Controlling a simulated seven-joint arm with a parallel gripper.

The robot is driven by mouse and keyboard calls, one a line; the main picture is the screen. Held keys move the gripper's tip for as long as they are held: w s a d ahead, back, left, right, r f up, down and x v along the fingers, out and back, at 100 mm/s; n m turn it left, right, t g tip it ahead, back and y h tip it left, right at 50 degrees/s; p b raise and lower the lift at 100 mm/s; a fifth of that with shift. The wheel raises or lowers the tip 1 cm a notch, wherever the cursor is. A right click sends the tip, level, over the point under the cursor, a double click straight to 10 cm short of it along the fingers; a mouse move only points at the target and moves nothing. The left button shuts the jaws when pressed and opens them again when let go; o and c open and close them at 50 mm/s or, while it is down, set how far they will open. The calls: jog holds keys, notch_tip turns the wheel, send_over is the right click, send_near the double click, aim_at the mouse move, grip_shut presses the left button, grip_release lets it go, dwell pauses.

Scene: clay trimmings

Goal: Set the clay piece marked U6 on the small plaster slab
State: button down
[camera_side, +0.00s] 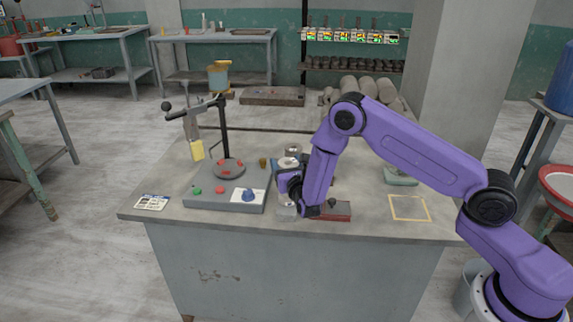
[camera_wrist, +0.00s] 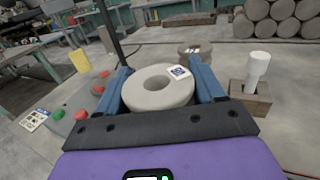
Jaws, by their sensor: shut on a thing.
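A grey clay ring (camera_wrist: 140,98) with a white label sits between the blue fingers of my gripper (camera_wrist: 161,82) in the wrist view. The fingers are shut on its two sides. The label's dark mark is too small to read. In the side view my gripper (camera_side: 288,184) is low over the front middle of the table, partly behind my arm, and the pale ring (camera_side: 287,162) shows just above it. A second labelled clay piece (camera_wrist: 187,55) stands behind the held one. I cannot tell for sure which thing is the small plaster slab.
A grey control box (camera_side: 225,198) with a round plate and post stands left of my gripper. A white cylinder in a block (camera_wrist: 256,72) stands at the right in the wrist view. A red-and-grey block (camera_side: 336,212) lies near the front edge. A yellow outline (camera_side: 409,220) encloses bare tabletop.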

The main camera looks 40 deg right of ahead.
jog(key=shift+c, duration=0.7)
grip_release()
jog(key=shift+f, duration=0.1)
